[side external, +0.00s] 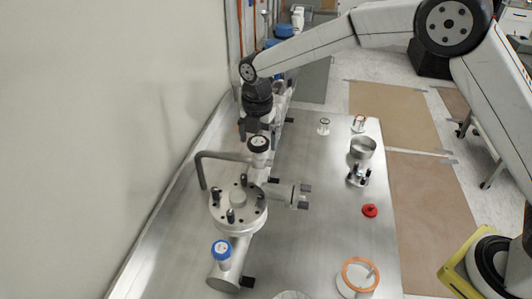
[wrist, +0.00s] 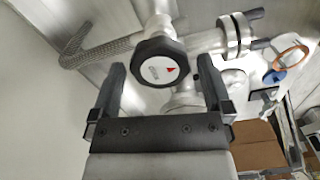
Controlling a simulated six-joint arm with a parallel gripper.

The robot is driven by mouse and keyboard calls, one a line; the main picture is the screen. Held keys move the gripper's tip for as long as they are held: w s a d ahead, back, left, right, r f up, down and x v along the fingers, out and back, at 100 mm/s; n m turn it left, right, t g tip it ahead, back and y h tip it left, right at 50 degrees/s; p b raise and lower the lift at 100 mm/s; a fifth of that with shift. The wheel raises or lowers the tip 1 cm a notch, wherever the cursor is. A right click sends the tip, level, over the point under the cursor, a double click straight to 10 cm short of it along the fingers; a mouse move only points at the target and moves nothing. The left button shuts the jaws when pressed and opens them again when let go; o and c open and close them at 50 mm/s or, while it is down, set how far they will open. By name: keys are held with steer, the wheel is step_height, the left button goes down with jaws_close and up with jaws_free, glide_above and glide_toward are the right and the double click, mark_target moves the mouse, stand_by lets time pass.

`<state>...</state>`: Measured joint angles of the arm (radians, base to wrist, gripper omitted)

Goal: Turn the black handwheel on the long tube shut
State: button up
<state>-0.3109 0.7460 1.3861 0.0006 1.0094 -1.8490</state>
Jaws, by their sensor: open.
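The black handwheel (side external: 259,145) has a white centre and sits on top of the long metal tube (side external: 257,172) by the wall. My gripper (side external: 256,127) is just above and behind the handwheel in the side view. In the wrist view my gripper (wrist: 161,68) is open, with one finger on each side of the handwheel. Gaps show at both sides; I cannot tell whether the fingertips are level with the rim.
A bent metal pipe (side external: 222,156) and a round bolted flange (side external: 238,205) stand in front. A blue-topped knob (side external: 221,250) is nearer the camera. A metal cup (side external: 363,147), a red cap (side external: 370,210) and an orange ring (side external: 360,274) are on the right. The table's middle (side external: 320,200) is clear.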

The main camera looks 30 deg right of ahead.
steer(key=shift+f, duration=0.1)
steer(key=c, duration=1.1)
steer(key=shift+m, duration=0.3)
